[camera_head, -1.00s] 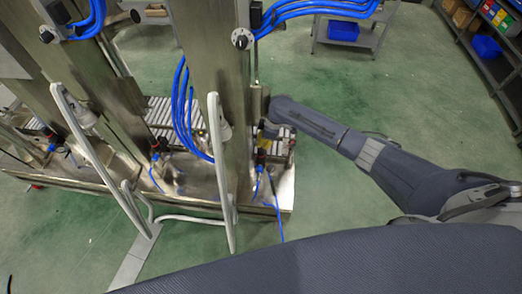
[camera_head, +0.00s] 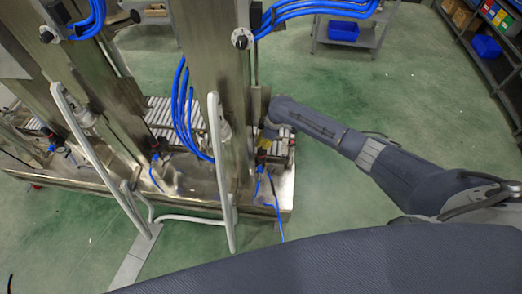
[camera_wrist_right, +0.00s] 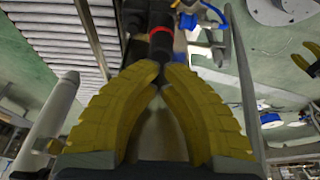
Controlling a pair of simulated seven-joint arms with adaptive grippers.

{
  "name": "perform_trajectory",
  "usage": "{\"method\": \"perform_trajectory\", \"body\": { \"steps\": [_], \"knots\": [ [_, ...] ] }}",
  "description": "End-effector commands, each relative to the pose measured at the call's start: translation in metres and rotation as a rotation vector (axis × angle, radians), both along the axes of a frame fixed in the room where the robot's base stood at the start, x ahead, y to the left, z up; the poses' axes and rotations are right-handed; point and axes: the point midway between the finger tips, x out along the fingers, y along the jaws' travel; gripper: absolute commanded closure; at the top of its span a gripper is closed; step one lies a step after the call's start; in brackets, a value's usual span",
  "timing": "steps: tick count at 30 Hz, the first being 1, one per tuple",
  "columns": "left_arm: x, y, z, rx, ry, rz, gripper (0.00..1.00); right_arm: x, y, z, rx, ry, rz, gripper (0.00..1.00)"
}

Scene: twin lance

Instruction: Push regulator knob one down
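My right gripper (camera_wrist_right: 160,75) has two yellow ribbed fingers. In the right wrist view their tips come together at a black regulator knob (camera_wrist_right: 156,68), with the black body and a red ring (camera_wrist_right: 158,36) beyond it. The tips appear closed around the knob, and they hide part of it. In the head view my right gripper (camera_head: 264,142) is over the right end of the steel machine (camera_head: 215,195), at the regulator there. The knob is hidden behind the gripper in that view.
A steel column (camera_head: 212,80) with blue hoses (camera_head: 183,115) stands left of my right gripper. A grey rail (camera_head: 220,175) slants in front. A roller conveyor (camera_head: 160,112) runs behind. Another red and black regulator (camera_head: 155,156) is further left.

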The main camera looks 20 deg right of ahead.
Motion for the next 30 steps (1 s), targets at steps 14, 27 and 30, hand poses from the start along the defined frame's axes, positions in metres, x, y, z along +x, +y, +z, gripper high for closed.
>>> {"method": "perform_trajectory", "body": {
  "steps": [14,27,30],
  "knots": [
    [0.000,0.000,0.000,0.000,0.000,0.000,0.56,0.000,0.000,-0.005,0.000,0.002,-0.001,1.00],
    [0.000,0.000,0.000,0.000,0.000,0.000,0.56,0.000,0.000,-0.012,0.000,0.001,-0.001,1.00],
    [0.000,0.000,0.000,0.000,0.000,0.000,0.56,0.000,0.000,-0.014,0.000,0.001,0.000,1.00]
  ]
}}
